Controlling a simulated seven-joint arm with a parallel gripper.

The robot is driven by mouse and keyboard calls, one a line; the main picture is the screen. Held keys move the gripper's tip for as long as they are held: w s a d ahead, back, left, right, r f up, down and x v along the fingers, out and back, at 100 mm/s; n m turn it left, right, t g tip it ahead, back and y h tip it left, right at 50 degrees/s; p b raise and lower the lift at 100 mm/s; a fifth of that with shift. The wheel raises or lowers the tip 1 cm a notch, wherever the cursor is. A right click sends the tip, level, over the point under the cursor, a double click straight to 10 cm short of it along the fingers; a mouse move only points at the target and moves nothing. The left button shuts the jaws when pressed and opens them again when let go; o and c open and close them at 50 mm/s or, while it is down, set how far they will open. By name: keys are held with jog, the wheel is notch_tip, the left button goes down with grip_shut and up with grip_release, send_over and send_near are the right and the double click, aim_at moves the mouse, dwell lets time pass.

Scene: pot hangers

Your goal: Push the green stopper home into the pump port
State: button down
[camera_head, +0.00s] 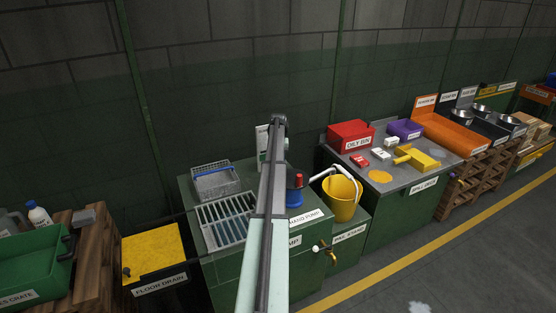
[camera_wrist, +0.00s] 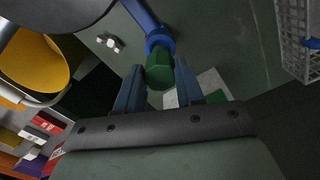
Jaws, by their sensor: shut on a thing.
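In the wrist view my gripper (camera_wrist: 158,82) has its two blue-grey fingers on either side of the green stopper (camera_wrist: 158,70) and is shut on it. The stopper is in line with the blue pump port (camera_wrist: 158,38), its far end at the port's mouth. I cannot tell how deep it sits. In the head view the hand pump (camera_head: 294,197) shows as a blue base with a red part above, beside my arm. My arm hides the port, stopper and gripper there.
A yellow bucket (camera_head: 341,198) stands right of the pump; it is at the left in the wrist view (camera_wrist: 36,62). A grated drainer (camera_head: 229,220) and a wire basket (camera_head: 214,182) lie left of my arm. A brass tap (camera_head: 324,246) sticks out below.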

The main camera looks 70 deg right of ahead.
jog(key=shift+f, duration=1.8)
jog(key=c, duration=0.6)
grip_release()
jog(key=shift+r, duration=0.1)
notch_tip(320, 180, up, 14)
jog(key=shift+f, duration=0.2)
